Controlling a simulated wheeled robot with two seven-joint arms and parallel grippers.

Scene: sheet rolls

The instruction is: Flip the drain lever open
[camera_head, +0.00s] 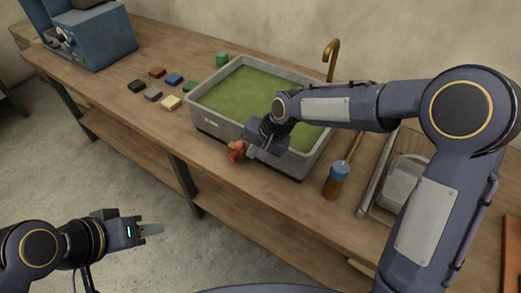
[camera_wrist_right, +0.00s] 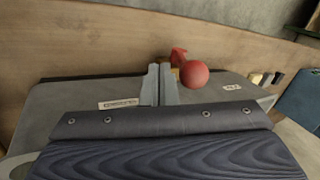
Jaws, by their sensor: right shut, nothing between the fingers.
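The drain lever is red with a round ball knob (camera_head: 236,153) at the front wall of the grey basin (camera_head: 212,122). In the right wrist view the red knob (camera_wrist_right: 194,75) is just right of my fingertips, with another red part behind it. My right gripper (camera_head: 249,151) is shut and empty, pointing down at the basin's front side beside the lever. Its fingers (camera_wrist_right: 159,84) are together in the wrist view; whether they touch the lever I cannot tell. My left gripper (camera_head: 152,229) is away from the table over the floor, its fingers too small to judge.
The basin holds green liquid, with a brass tap (camera_head: 331,58) behind it. Several small coloured blocks (camera_head: 174,79) lie left of it. A blue-topped brown bottle (camera_head: 336,180) and a metal rack (camera_head: 377,180) stand to the right. A blue machine (camera_head: 100,40) is at the far left.

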